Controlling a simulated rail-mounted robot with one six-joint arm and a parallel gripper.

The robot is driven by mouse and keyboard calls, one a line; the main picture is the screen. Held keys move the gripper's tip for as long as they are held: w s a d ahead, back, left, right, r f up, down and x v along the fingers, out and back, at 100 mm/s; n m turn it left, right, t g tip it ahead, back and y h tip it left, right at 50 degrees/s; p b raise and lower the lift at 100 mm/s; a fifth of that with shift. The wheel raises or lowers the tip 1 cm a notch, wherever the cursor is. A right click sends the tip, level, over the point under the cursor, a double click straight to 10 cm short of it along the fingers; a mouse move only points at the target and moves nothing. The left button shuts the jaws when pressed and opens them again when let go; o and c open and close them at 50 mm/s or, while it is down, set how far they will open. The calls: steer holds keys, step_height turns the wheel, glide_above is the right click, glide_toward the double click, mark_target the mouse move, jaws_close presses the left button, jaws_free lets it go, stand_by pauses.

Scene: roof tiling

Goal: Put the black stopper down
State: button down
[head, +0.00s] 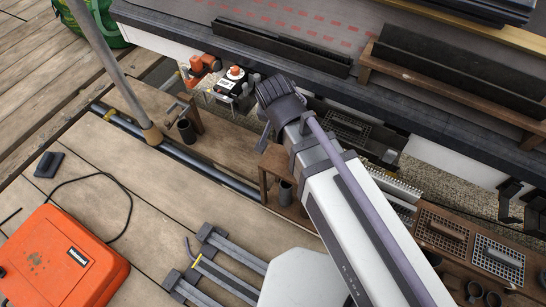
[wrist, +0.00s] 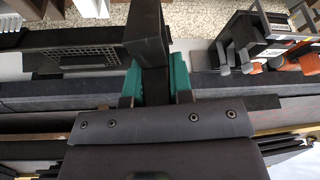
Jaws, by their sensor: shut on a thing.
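The black stopper (wrist: 148,38) shows in the wrist view as a dark, block-like bar standing out between the teal pads of my gripper (wrist: 156,80). My gripper is shut on it, with one pad against each side. Its lower part is hidden by the gripper body. In the head view my arm reaches up from the lower right to the roof's near edge. There the jaws and the stopper cannot be made out behind the wrist. Whether the stopper touches anything beneath it cannot be told.
A long black bar (head: 283,45) lies on the roof (head: 330,22). A wooden rack (head: 450,105) holds dark tiles at right. An orange-and-black tool (head: 233,82) sits left of my wrist. A mesh-bottomed tray (wrist: 85,56) is left of the stopper. An orange case (head: 62,262) lies on the deck.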

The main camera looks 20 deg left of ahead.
mark_target(275, 133)
steer(key=m, duration=0.1)
steer(key=m+h, duration=0.1)
steer(key=shift+d+f+m, duration=0.35)
steer(key=shift+m, duration=0.05)
step_height(275, 133, down, 11)
steer(key=b, duration=1.1)
steer(key=shift+r, duration=0.2)
steer(key=shift+r+p, duration=0.3)
steer(key=shift+p, duration=0.05)
steer(key=shift+f, duration=0.2)
steer(key=c, duration=1)
jaws_free()
steer(key=shift+r, duration=0.1)
steer(key=p+v, duration=1.1)
steer(key=v, duration=0.1)
steer(key=shift+r, duration=0.25)
steer(key=shift+f, duration=0.1)
